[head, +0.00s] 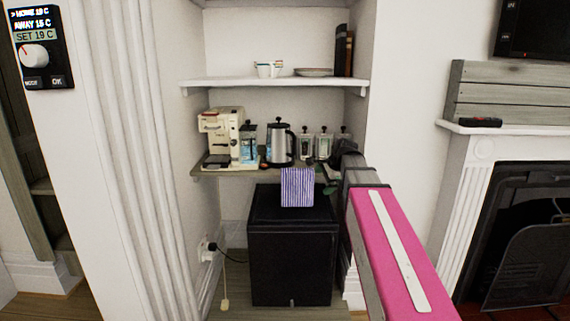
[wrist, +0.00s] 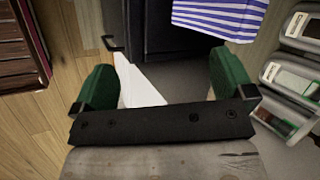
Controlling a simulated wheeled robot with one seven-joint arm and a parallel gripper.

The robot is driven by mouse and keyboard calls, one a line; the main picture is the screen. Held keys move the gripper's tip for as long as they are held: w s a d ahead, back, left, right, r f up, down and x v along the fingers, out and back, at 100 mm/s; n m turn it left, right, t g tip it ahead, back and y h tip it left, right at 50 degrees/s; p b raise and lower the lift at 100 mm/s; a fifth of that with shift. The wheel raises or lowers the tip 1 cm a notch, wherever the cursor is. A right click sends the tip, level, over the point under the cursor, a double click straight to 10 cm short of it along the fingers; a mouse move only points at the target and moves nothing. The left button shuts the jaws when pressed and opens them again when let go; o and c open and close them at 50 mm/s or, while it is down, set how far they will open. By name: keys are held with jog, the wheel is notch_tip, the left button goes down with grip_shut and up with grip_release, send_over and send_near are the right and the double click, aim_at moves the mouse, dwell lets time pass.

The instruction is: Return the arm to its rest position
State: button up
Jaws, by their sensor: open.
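My arm (head: 390,250), pink with a white strip, reaches from the bottom right of the head view toward the alcove. Its dark wrist end is beside the right end of the counter shelf (head: 225,173). My gripper (wrist: 160,78) shows in the wrist view with its two green fingers wide apart and nothing held between them. In the head view only a small green part of it shows near the shelf's right end; the rest is hidden or too small to tell.
A coffee machine (head: 222,137), a kettle (head: 281,143) and several canisters (head: 305,144) stand on the counter shelf. A striped towel (head: 297,187) hangs over its front above a black fridge (head: 290,250). The fireplace (head: 470,190) is at right. A white shelf (head: 275,83) is above.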

jog(key=s+d+f+n+g+h, duration=0.1)
jog(key=s+f+n+g+h, duration=0.1)
jog(key=s+f+n, duration=0.4)
jog(key=s+d+f+n+g+h, duration=0.2)
jog(key=s+f+n, duration=0.5)
jog(key=s+f, duration=0.8)
notch_tip(320, 180, down, 8)
jog(key=shift+s+d+f+n+g, duration=0.2)
jog(key=shift+s+d+n+g, duration=0.15)
jog(key=shift+g, duration=0.15)
